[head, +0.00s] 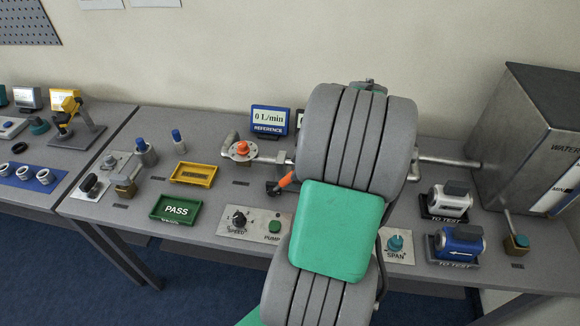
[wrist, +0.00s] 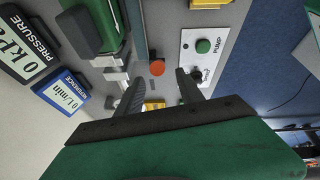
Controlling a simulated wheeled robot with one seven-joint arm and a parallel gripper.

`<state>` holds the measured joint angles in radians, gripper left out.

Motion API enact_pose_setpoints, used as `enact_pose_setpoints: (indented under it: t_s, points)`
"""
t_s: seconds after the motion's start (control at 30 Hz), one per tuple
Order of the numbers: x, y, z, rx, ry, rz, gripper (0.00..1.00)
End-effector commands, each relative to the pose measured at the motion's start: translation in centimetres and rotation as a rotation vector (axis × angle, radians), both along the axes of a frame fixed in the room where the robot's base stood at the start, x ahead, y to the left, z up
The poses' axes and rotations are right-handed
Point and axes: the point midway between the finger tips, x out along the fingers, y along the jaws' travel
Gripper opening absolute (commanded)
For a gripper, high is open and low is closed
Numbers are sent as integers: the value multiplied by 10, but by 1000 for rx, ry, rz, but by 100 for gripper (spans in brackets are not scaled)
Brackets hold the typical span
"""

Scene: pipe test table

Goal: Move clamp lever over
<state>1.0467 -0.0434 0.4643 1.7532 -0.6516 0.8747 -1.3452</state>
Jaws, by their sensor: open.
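The clamp lever (head: 287,180) has an orange grip and a dark base, and stands in front of the pipe at the left edge of my arm in the head view. In the wrist view, a round orange-red end, apparently the lever's grip (wrist: 157,68), shows just beyond the fingertips, roughly between them in the picture. My gripper (wrist: 158,84) is open, with nothing seen between its fingers. I cannot tell how far the grip is from the fingertips. My arm hides the gripper and much of the clamp area in the head view.
A green-bodied device (wrist: 98,28) sits on the pipe line beside the lever. The pump panel (head: 255,222) lies in front. An orange valve knob (head: 242,147), the reference display (head: 270,120) and a yellow tray (head: 194,174) are close by. A steel tank (head: 515,130) stands right.

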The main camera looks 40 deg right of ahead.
Motion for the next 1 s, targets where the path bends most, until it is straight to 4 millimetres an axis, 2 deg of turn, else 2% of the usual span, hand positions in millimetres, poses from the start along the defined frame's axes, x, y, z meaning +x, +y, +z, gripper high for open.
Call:
enact_pose_setpoints:
  t_s: [0.07,0.17,0.5,0.8,1.0]
  points:
    - [-3,-6,-2,0,-11,15,44]
    - [1,-4,-13,0,-13,21,44]
    - [20,8,-66,-2,-11,16,44]
    - [22,8,-73,-5,-12,14,44]
    - [22,8,-72,-5,-12,14,29]
